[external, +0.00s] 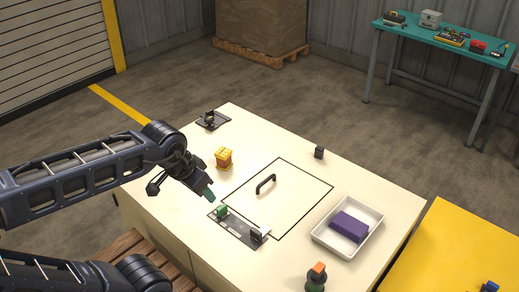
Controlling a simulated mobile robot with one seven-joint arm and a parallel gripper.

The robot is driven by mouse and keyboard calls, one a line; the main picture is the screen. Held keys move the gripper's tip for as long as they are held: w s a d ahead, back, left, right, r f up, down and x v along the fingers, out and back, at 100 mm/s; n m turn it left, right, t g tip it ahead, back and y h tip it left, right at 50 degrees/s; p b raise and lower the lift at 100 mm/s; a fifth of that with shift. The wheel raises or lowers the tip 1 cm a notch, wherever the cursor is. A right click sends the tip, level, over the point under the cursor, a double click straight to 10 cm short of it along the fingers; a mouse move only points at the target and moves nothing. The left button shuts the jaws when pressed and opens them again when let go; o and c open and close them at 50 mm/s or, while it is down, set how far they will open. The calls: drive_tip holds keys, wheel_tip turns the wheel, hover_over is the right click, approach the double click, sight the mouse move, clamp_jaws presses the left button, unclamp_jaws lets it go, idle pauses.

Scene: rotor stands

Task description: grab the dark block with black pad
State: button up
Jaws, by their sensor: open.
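A small dark block (319,152) sits alone on the cream tabletop, right of the marked square; a separate pad on it is too small to make out. Another dark piece (209,117) stands on a dark flat plate (200,126) at the table's far left corner. My gripper (208,194) is open above the left part of the table, well to the left of the lone dark block and nearer the camera than the plate. A dark green tip shows at its end. The gap between its fingers is hard to see.
A black handle (266,184) rises inside the outlined square. A yellow-orange piece (223,158) stands left of it. A grey plate (238,232) carries green and white pieces. A white tray (320,239) holds a purple block (349,226). An orange-topped piece (317,278) stands at the front.

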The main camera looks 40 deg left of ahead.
drive_tip(key=shift+o, duration=0.5)
drive_tip(key=w+r+n+g+h, duration=0.1)
drive_tip(key=w+r+n, duration=0.35)
drive_tip(key=w, duration=0.85)
drive_tip(key=n+g+h, duration=0.3)
drive_tip(key=n+h, duration=0.1)
drive_tip(key=n, duration=1.1)
hover_over(319, 148)
drive_tip(key=a, duration=0.4)
wheel_tip(319, 148, down, 19)
drive_tip(key=shift+y, duration=0.3)
drive_tip(key=x, duration=1)
drive_tip(key=shift+s+d+f, duration=0.15)
drive_tip(key=shift+d, duration=0.15)
clamp_jaws()
